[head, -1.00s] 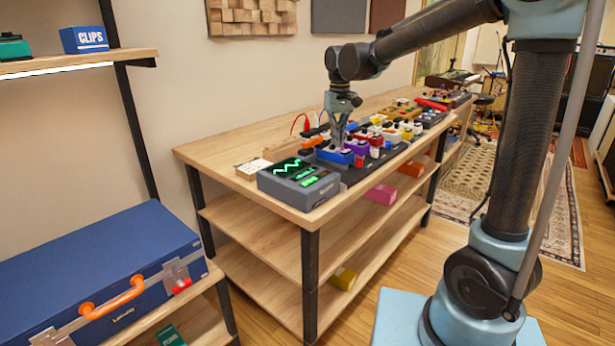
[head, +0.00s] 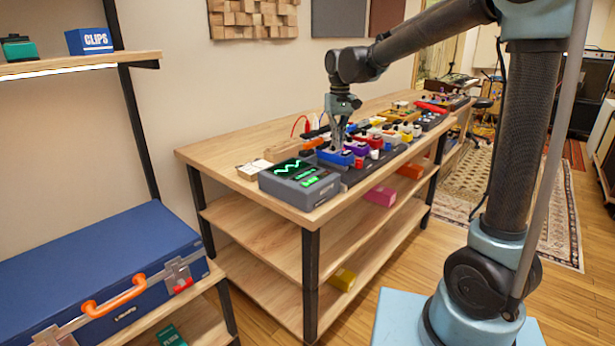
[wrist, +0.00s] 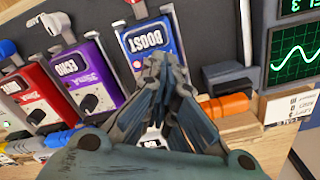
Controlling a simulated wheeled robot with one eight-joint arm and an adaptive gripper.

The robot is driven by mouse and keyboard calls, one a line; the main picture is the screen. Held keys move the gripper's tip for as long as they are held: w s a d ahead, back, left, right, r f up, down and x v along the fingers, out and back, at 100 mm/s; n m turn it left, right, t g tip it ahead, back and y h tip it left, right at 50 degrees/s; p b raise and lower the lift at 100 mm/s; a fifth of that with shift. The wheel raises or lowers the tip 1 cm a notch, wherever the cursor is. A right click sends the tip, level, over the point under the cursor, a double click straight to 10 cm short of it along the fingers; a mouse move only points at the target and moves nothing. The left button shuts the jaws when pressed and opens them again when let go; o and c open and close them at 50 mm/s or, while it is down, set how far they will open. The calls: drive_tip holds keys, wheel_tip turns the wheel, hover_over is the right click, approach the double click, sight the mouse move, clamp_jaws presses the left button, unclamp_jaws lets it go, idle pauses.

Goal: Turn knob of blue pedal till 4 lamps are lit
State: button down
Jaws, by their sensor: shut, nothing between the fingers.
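The blue pedal (head: 343,158) sits on the dark pedalboard at the near end of the bench. In the wrist view the blue pedal (wrist: 150,38) shows the label BOOST. My gripper (head: 337,149) points down over it. In the wrist view my gripper (wrist: 161,62) is shut with nothing between its fingers, and its tips are at the pedal's face just below the label. The fingers hide the part of the pedal where a knob may be. I cannot tell whether they touch it. No lit lamps can be made out on it.
A purple ECHO pedal (wrist: 88,80) and a red pedal (wrist: 35,95) stand beside it. A grey scope box (head: 299,181) with green traces stands at the bench's near corner. An orange plug (wrist: 226,107) lies close to the fingers.

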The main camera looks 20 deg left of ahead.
sight(334, 154)
drive_tip(key=shift+s+a+f, duration=0.3)
drive_tip(key=shift+s, duration=0.25)
drive_tip(key=shift+s+a, duration=0.2)
drive_tip(key=shift+w+a+f, duration=0.25)
drive_tip(key=shift+w+f, duration=0.2)
drive_tip(key=shift+w, duration=0.1)
drive_tip(key=shift+s+d+r, duration=0.3)
drive_tip(key=shift+s+r, duration=0.1)
drive_tip(key=shift+s, duration=0.15)
wheel_tip(334, 154, up, 6)
idle(0.4)
